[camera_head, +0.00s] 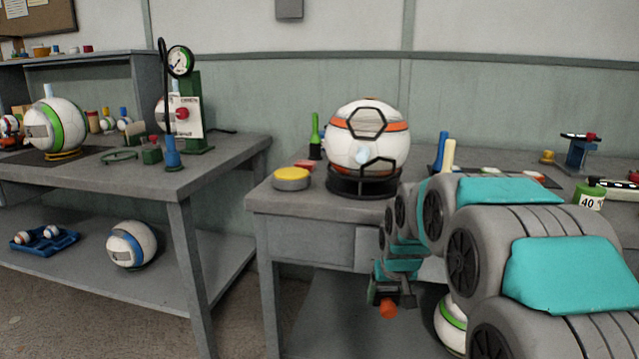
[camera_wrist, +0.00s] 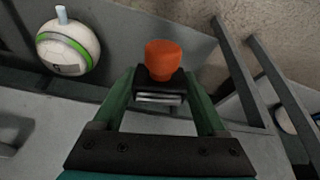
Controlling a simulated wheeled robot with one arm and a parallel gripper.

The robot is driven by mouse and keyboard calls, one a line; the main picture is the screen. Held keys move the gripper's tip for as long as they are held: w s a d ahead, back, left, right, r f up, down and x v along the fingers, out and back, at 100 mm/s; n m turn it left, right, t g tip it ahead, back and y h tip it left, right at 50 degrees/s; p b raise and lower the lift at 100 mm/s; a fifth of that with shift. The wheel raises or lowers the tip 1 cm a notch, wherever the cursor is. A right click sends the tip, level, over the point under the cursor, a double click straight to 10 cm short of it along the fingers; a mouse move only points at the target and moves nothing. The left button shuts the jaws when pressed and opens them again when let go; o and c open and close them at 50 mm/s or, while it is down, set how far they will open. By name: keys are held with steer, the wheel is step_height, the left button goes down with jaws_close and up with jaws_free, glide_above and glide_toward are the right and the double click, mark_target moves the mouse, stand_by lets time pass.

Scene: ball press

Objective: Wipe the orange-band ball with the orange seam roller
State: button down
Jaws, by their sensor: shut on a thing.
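The orange-band ball (camera_head: 350,150) is white with an orange band and dark outlined patches. It sits in a black ring stand (camera_head: 362,184) on the right bench in the head view. My gripper (camera_head: 385,283) is below and to the right of the ball, in front of the bench edge, and points down. It is shut on the orange seam roller (camera_head: 388,309); only its orange end shows there. In the wrist view the roller's orange end (camera_wrist: 164,60) sticks out beyond the fingertips (camera_wrist: 160,90).
A green-band ball (camera_head: 52,127) and a gauge press (camera_head: 190,110) are on the left bench. Another green-band ball (camera_wrist: 68,50) lies below the right bench. My arm covers the bench's right front.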

steer(key=shift+w+a+f, duration=0.15)
steer(key=shift+a, duration=0.15)
steer(key=shift+d, duration=0.1)
steer(key=shift+f, duration=0.35)
step_height(320, 180, down, 12)
steer(key=s, duration=0.3)
steer(key=shift+w+d+r, duration=0.1)
stand_by(1.2)
